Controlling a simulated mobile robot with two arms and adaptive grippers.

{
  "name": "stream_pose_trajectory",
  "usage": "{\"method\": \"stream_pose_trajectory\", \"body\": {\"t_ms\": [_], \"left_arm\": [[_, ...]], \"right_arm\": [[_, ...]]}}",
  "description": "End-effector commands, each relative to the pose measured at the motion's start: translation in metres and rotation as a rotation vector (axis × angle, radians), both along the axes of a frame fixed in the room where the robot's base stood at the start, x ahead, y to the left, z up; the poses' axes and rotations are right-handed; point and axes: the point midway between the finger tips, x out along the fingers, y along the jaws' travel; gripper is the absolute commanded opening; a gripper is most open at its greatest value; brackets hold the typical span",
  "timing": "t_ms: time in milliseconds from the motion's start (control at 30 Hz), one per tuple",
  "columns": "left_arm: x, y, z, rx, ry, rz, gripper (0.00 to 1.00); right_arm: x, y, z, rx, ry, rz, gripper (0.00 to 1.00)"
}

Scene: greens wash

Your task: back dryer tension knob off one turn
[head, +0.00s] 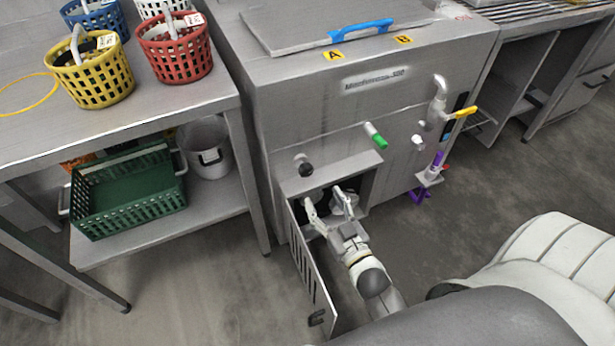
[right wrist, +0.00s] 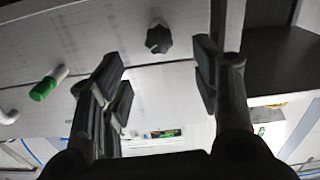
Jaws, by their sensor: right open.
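A black lobed knob (head: 305,168) sits on the front of the grey steel machine (head: 290,105), just above the upper left of an open compartment. It also shows in the right wrist view (right wrist: 159,39), beyond the gap between the fingers. My right gripper (head: 325,199) is open and empty in front of the compartment, below the knob and apart from it. Its fingers (right wrist: 160,78) stand wide apart in the right wrist view. The compartment's inside is dark and partly hidden by my gripper. I see no marking naming a tension knob. My left gripper is out of view.
The compartment's slotted door (head: 312,275) hangs open left of my right arm. A green-tipped handle (head: 375,136) and a yellow-handled valve (head: 463,112) stick out to the right. A table with baskets (head: 172,62) stands at left, a green crate (head: 128,195) on its lower shelf.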

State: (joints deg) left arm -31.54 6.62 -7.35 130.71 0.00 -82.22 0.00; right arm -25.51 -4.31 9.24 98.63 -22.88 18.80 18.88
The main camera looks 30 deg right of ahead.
Motion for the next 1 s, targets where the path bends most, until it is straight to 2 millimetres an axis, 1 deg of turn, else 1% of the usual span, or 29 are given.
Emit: {"method": "stream_pose_trajectory", "body": {"t_ms": [133,267,367,533,700,800,1000], "left_arm": [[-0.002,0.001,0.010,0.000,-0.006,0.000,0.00],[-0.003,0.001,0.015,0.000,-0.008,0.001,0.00],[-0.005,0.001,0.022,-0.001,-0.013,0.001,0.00],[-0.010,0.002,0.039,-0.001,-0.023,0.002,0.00],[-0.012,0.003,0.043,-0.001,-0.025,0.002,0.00],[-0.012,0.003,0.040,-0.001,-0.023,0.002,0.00],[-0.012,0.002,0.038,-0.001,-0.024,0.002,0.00]], "right_arm": [[0.001,-0.002,-0.001,-0.018,0.004,-0.005,0.57],[0.012,-0.002,-0.001,-0.020,0.003,-0.005,0.57],[0.027,-0.003,-0.001,-0.020,0.001,-0.005,0.57],[0.058,-0.005,-0.001,-0.020,0.001,-0.005,0.57],[0.085,-0.007,-0.001,-0.019,0.002,-0.005,0.57],[0.096,-0.007,-0.001,-0.019,0.003,-0.004,0.57],[0.107,-0.008,-0.001,-0.019,0.005,-0.005,0.57]]}}
